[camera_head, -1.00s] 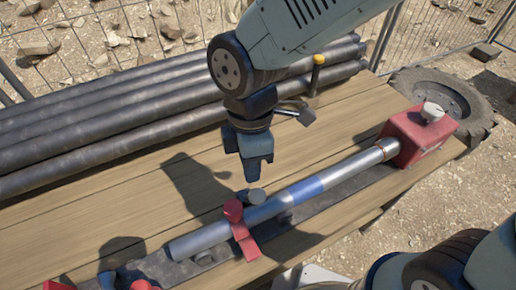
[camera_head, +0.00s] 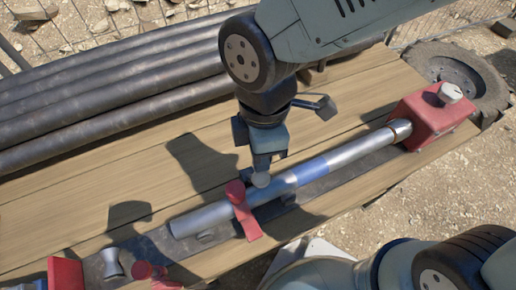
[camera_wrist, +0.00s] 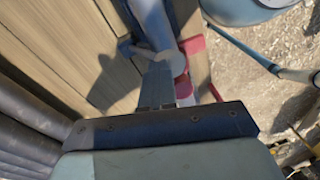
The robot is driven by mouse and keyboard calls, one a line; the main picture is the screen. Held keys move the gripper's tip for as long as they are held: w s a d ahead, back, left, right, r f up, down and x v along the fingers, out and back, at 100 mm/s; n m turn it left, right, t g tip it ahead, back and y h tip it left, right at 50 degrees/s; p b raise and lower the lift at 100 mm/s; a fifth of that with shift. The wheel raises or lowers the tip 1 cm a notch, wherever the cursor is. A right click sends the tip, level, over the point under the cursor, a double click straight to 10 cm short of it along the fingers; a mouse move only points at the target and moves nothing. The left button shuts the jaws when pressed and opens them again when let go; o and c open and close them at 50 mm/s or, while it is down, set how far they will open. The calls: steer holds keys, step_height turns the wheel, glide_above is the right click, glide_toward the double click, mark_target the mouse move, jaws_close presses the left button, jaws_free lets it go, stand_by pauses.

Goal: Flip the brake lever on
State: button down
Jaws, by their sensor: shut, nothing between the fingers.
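My gripper (camera_head: 262,170) points down over the bench, its fingers closed and empty. The pipe has a blue band. No part is plainly marked as the brake lever; I cannot tell whether the grey knob belongs to it.
Long dark pipes (camera_head: 110,105) lie along the bench's far side. A red box (camera_head: 433,115) with a pale knob is at the pipe's right end. Red parts (camera_head: 66,272) and a small metal piece (camera_head: 112,264) sit front left. The wooden planks (camera_head: 80,205) between are clear.

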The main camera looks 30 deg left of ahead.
steer(key=shift+s+d+f, duration=0.2)
steer(key=shift+d+f, duration=0.15)
steer(key=shift+d, duration=0.2)
steer(key=shift+w+a+r, duration=0.2)
steer(key=shift+a+r, duration=0.1)
steer(key=shift+a, duration=0.05)
step_height(320, 180, up, 12)
steer(key=w, duration=0.1)
steer(key=shift+d, duration=0.4)
steer(key=w+d+r+m+t+y, duration=0.1)
steer(key=w+d+r+m+t, duration=0.1)
steer(key=w+d+m, duration=0.55)
steer(key=w+d+r+m+t+y, duration=0.1)
steer(key=w+d+m, duration=0.4)
steer(key=w, duration=0.6)
steer(key=w+d+r+m+t, duration=0.1)
steer(key=d+m+t, duration=0.1)
steer(key=d+m, duration=0.5)
steer(key=w+d+r+m+t+h, duration=0.1)
steer(key=d+m, duration=0.6)
steer(key=d, duration=0.9)
steer(key=shift+w+d+r+m+t, duration=0.35)
steer(key=shift+w+r+t, duration=0.2)
steer(key=shift+w, duration=0.2)
